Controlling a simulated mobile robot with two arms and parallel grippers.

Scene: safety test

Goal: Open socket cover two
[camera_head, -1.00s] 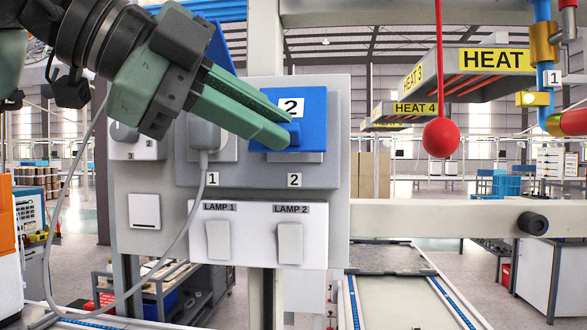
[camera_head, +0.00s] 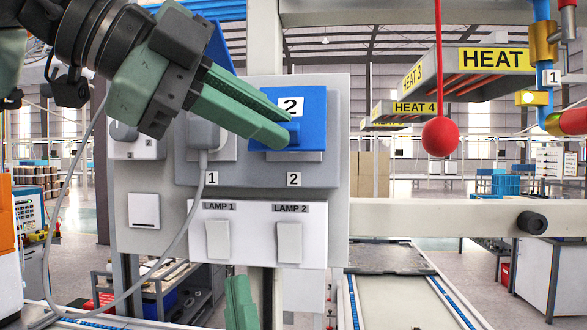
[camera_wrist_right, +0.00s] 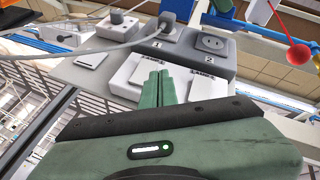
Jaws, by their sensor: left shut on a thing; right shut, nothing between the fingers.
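Socket cover two (camera_head: 308,107) is blue with a white "2" label, on the grey wall panel. My left gripper (camera_head: 288,135) is shut on its front, at the tab. Below the cover, the light lower part of socket two (camera_head: 295,157) shows. In the right wrist view, the holed face of socket two (camera_wrist_right: 211,43) is visible, so the cover stands off it; how far is hard to tell.
Socket one (camera_head: 203,155) holds a grey plug with a hanging cable (camera_head: 175,240). Lamp switches one (camera_head: 217,241) and two (camera_head: 289,241) sit below the sockets. A red ball (camera_head: 440,137) hangs at right. A horizontal beam (camera_head: 430,217) runs right from the panel.

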